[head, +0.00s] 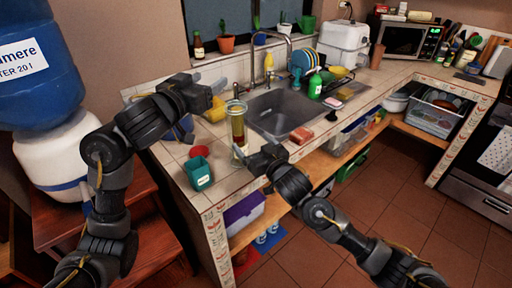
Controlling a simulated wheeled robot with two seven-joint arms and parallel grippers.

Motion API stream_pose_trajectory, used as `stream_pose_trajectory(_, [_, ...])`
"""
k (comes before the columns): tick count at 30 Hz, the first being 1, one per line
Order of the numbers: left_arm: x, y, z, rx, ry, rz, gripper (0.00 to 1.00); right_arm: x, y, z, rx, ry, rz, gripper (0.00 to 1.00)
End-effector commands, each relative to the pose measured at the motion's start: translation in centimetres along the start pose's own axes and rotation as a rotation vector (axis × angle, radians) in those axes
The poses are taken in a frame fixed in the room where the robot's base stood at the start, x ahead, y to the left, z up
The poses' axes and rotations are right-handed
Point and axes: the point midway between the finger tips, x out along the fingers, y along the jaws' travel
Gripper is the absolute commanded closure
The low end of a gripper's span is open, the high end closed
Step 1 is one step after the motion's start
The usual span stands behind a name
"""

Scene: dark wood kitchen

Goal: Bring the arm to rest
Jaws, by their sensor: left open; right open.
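My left gripper (208,84) is over the left end of the tiled counter, in front of the wall behind the sink. Its fingers point right and look apart, with nothing seen between them. My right gripper (254,157) is at the counter's front edge, near the foot of a tall glass jar (237,127) with yellowish contents. Its fingers are apart and look empty; I cannot tell whether they touch the jar. Both arms are bent at the elbow.
A teal cup (198,174) and a red cup (199,152) stand at the counter's left corner. A sink (285,115), a reddish sponge (301,135) and a green bottle (315,86) are further right. A blue water jug (40,70) stands at left. The floor (385,195) is clear at right.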

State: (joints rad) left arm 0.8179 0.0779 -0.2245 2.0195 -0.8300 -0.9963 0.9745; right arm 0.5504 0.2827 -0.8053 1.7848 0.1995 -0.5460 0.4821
Motion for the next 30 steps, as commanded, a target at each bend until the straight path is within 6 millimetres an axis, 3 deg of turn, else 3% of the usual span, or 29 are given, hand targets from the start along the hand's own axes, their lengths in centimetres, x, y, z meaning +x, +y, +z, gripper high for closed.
stream_pose_trajectory(4, [0.0, 0.0, 0.0, 0.000, 0.000, 0.000, 0.41, -1.3, 0.0, 0.0, 0.001, 0.000, 0.000, 0.13])
stream_pose_trajectory(13, [0.0, 0.0, 0.1, -0.001, -0.002, -0.001, 0.41, -1.6, 0.0, 0.0, 0.000, -0.001, 0.001, 0.13])
stream_pose_trajectory(17, [-0.5, -0.6, 2.8, -0.014, -0.035, -0.028, 0.41, -2.7, 0.0, 1.6, 0.017, -0.044, 0.016, 0.13])
stream_pose_trajectory(20, [-1.9, -1.5, 7.8, -0.035, -0.105, -0.083, 0.41, -5.0, 0.1, 4.5, 0.046, -0.131, 0.049, 0.13])
stream_pose_trajectory(23, [-4.7, -2.6, 14.8, -0.062, -0.220, -0.158, 0.41, -8.7, 0.2, 8.3, 0.079, -0.262, 0.093, 0.13])
stream_pose_trajectory(26, [-8.8, -3.2, 21.8, -0.084, -0.358, -0.232, 0.41, -13.3, 0.5, 12.2, 0.107, -0.408, 0.138, 0.13])
stream_pose_trajectory(30, [-16.0, -2.8, 30.6, -0.110, -0.573, -0.305, 0.41, -20.6, 0.8, 16.9, 0.131, -0.618, 0.189, 0.13])
